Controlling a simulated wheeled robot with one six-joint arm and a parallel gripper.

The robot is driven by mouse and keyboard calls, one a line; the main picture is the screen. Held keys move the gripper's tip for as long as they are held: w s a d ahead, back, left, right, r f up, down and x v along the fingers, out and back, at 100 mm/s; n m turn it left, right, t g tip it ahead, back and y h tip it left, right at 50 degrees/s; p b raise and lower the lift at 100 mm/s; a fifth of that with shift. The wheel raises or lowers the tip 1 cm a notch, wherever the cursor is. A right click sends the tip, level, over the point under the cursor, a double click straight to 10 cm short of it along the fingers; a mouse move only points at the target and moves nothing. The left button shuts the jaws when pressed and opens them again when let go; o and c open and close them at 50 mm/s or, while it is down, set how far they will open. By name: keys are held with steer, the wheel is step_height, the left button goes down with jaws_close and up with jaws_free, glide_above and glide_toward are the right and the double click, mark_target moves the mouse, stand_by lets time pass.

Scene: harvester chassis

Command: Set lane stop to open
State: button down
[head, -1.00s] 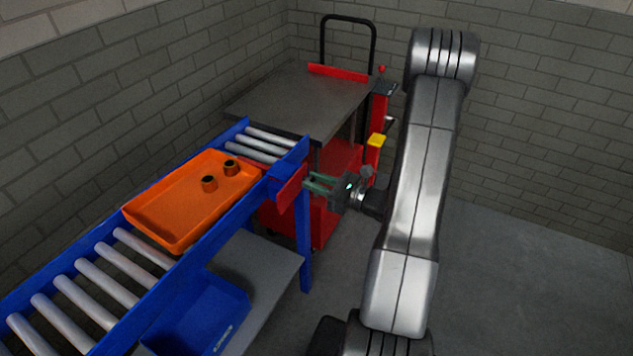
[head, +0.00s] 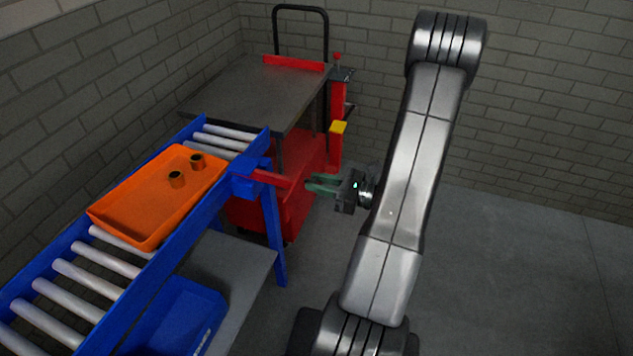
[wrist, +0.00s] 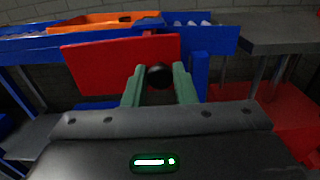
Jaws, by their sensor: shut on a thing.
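The lane stop is a red plate (head: 266,178) on a blue block (head: 246,178) at the far right corner of the roller conveyor. In the head view it reaches outward from the conveyor's side toward my gripper (head: 309,183). In the wrist view the red plate (wrist: 120,65) shows broad, with a round black knob (wrist: 159,76) in front of it. My green fingers (wrist: 160,84) are on both sides of the knob and shut on it. The lane stop's hinge is not clearly visible.
An orange tray (head: 130,213) with two dark cylinders sits on the conveyor rollers (head: 90,266). A blue bin (head: 178,318) stands on the shelf below. A grey-topped red cart (head: 250,92) stands at the conveyor's far end. Open floor (head: 520,270) lies to the right.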

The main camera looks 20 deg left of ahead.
steer(key=c, duration=1.3)
jaws_free()
steer(key=shift+o, duration=0.2)
steer(key=s+d, duration=0.1)
steer(key=d, duration=1.2)
steer(key=shift+d+b, duration=0.4)
steer(key=shift+a, duration=0.1)
steer(key=a, duration=1)
steer(key=w+a, duration=0.1)
steer(key=a, duration=0.3)
steer(key=shift+a+p, duration=0.4)
